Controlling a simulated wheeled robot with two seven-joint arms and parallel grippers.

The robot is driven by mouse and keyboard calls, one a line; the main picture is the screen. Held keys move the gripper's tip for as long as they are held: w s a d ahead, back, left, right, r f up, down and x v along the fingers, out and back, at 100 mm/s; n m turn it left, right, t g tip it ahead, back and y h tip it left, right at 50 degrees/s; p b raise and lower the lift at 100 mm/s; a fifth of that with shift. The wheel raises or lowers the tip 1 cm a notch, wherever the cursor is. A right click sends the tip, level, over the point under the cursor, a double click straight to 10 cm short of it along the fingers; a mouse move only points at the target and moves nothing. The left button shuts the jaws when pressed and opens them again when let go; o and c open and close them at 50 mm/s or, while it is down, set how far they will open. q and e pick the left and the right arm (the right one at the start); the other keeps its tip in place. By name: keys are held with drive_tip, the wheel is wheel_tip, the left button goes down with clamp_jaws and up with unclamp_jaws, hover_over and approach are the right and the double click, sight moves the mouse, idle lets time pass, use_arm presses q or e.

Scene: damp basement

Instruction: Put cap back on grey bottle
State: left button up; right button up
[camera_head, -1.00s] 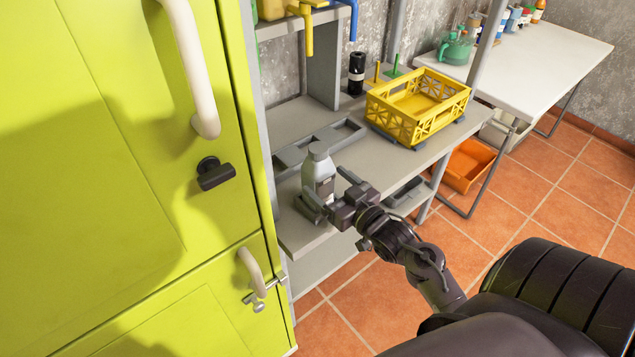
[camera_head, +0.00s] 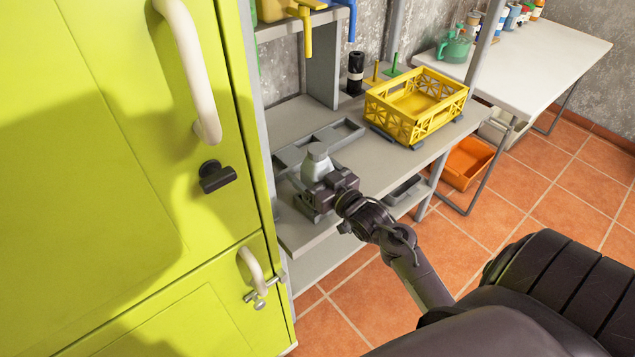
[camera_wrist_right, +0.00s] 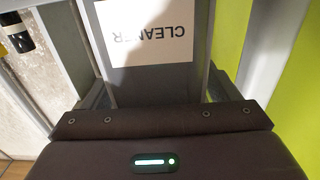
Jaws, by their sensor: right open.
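The grey bottle (camera_head: 313,169) stands upright on the grey workbench, beside the green cabinet. Its narrower grey top (camera_head: 318,151) is visible in the head view, but I cannot tell whether that is a cap or the bare neck. My right gripper (camera_head: 322,184) is at the bottle's near side, low on its body. In the right wrist view the bottle, with its white CLEANER label (camera_wrist_right: 152,32) upside down, fills the space between the open fingers of my right gripper (camera_wrist_right: 158,90). Its lower part is hidden by the gripper. No separate loose cap can be made out. My left gripper is not visible.
A grey tray (camera_head: 342,133) lies behind the bottle. A yellow crate (camera_head: 418,132) stands to the right, a black bottle (camera_head: 355,74) behind it. The green cabinet (camera_head: 120,200) closes off the left. A white table (camera_head: 560,60) stands far right.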

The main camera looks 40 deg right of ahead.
drive_tip(key=c, duration=1.2)
drive_tip(key=shift+r, duration=0.15)
wheel_tip(320, 180, up, 20)
